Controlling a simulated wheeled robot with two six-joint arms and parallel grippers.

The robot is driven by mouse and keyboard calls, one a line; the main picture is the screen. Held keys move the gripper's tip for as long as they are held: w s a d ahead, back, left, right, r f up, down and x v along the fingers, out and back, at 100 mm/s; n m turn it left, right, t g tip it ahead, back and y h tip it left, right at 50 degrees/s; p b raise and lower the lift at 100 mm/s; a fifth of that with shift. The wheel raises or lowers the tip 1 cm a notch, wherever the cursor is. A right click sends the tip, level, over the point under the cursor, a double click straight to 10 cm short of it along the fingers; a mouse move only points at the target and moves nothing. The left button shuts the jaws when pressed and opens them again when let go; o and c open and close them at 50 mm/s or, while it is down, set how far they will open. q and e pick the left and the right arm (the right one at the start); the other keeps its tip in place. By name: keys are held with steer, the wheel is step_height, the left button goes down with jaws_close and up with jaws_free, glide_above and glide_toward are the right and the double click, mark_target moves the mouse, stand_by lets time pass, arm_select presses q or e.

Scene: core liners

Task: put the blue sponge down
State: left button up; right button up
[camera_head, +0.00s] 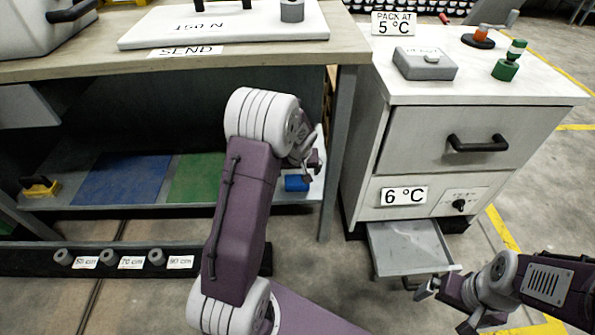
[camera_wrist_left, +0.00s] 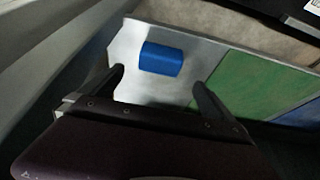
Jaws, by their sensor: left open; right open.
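The blue sponge (camera_head: 296,183) lies on the bare grey right end of the low shelf (camera_head: 95,207) under the bench. In the left wrist view the sponge (camera_wrist_left: 161,58) lies just beyond the fingertips, beside the green panel, with nothing gripping it. My left gripper (camera_head: 311,160) is close to the sponge, partly hidden by its own wrist; its two fingers (camera_wrist_left: 159,77) are spread apart and empty. My right gripper (camera_head: 445,307) is open and empty, low at the right, near the pulled-out tray.
A blue panel (camera_head: 122,179) and a green panel (camera_head: 197,178) lie on the shelf, with a yellow-and-black object (camera_head: 40,186) at its left end. A bench leg (camera_head: 340,150) stands right of the sponge. The white cabinet (camera_head: 400,150) has an open low tray (camera_head: 408,247).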

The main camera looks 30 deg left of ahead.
arm_select(q)
steer(key=s+d+r+m+g+h, duration=0.1)
steer(key=s+d+m, duration=0.1)
steer(key=s+d, duration=0.2)
steer(key=s+d+r+m+g, duration=0.1)
steer(key=s+d, duration=0.4)
steer(key=s, duration=0.6)
steer(key=s+d+r+m+h, duration=0.1)
steer(key=s+d+r+m, duration=0.1)
steer(key=s, duration=0.5)
steer(key=shift+s+d+r+m+g+h, duration=0.2)
steer(key=shift+d+r+m+g+h, duration=0.3)
steer(key=shift+d, duration=0.7)
arm_select(e)
steer(key=shift+r, duration=0.35)
arm_select(q)
steer(key=shift+f, duration=0.2)
arm_select(e)
steer(key=shift+r, duration=0.1)
